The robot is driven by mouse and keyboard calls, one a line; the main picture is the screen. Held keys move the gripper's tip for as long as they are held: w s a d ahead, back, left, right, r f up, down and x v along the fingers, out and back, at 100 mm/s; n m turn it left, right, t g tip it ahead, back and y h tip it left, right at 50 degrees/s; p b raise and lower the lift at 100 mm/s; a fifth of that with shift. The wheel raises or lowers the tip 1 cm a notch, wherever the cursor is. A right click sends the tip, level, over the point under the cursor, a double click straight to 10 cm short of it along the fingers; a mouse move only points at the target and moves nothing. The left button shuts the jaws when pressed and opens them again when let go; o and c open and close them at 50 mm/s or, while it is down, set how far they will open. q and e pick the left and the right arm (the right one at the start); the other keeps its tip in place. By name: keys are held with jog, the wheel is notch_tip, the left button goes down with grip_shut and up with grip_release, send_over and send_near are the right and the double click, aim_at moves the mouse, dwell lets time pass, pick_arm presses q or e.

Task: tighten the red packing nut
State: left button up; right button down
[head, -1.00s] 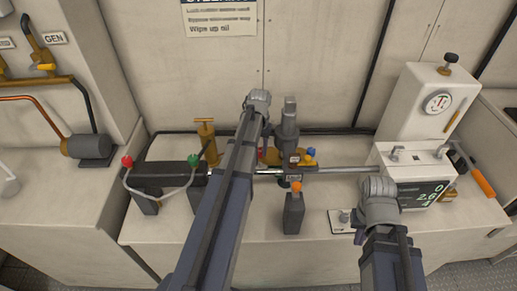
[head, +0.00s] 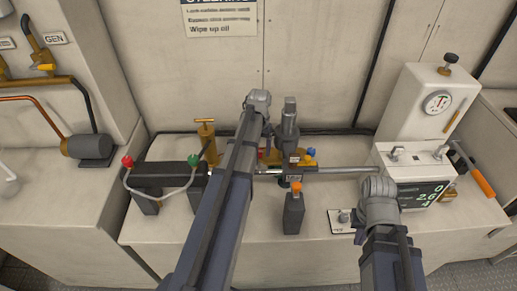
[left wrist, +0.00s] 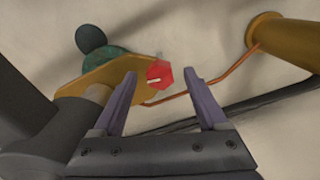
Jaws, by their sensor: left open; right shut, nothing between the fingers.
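The red packing nut (left wrist: 165,77) is a small six-sided nut beside a brass flange (left wrist: 97,78). In the left wrist view it shows between and just beyond the fingertips of my left gripper (left wrist: 160,73), which is open and holds nothing. I cannot tell whether either finger touches the nut. In the head view only a sliver of red (head: 262,154) shows beside my left arm, which hides most of that spot. My right gripper (head: 378,200) is at the front right of the bench, apart from the nut; its fingers are hidden, and it appears shut and empty.
A steel rod (head: 345,170) runs across the bench to a white unit with a display (head: 424,196). A dark block with an orange knob (head: 293,212) stands in front. A brass pump (head: 206,140) and a dark block (head: 160,174) stand left.

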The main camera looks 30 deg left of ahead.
aim_at(259, 152)
pick_arm(q)
jog(key=shift+r+p, duration=3.75)
jog(key=shift+r, duration=0.1)
jog(key=shift+s+f, duration=0.1)
